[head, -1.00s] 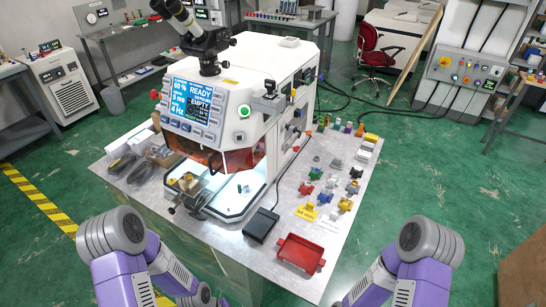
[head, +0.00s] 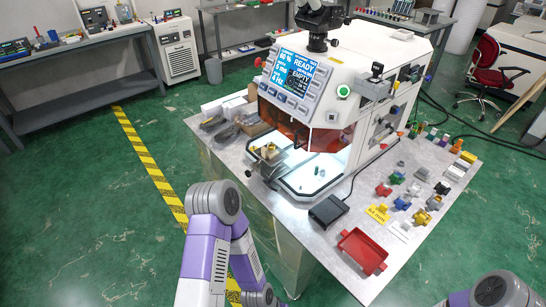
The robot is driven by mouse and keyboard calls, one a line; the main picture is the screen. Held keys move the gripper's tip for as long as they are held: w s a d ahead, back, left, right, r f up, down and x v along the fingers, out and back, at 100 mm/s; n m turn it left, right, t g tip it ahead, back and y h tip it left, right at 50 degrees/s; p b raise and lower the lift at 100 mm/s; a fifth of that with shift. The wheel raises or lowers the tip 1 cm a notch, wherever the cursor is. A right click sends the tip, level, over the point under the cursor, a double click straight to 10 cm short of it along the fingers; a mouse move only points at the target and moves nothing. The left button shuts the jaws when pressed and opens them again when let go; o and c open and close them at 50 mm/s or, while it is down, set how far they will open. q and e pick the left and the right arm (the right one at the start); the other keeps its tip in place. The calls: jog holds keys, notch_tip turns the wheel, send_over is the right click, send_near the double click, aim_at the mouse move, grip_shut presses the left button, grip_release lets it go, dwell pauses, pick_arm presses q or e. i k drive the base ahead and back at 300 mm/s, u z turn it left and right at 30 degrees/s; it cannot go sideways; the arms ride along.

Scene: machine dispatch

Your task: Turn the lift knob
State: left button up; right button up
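A red knob (head: 259,62) sticks out left of the screen. A green-lit round button (head: 343,91) is on the front right corner. Small dark knobs and fittings (head: 394,110) sit on the right side panel. I cannot tell which part is the lift knob. Inside the lit open chamber is a small stage with a brass-coloured part (head: 268,150). Both purple arms show only by upper links, away from the machine; neither gripper is in view.
Boxes and dark items lie left of the machine. The green floor at left is clear past yellow-black tape (head: 150,165).

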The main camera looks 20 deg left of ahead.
aim_at(247, 173)
jog(key=k, duration=0.5)
jog(key=u, duration=1.55)
jog(key=i, duration=0.85)
jog(key=z, duration=1.45)
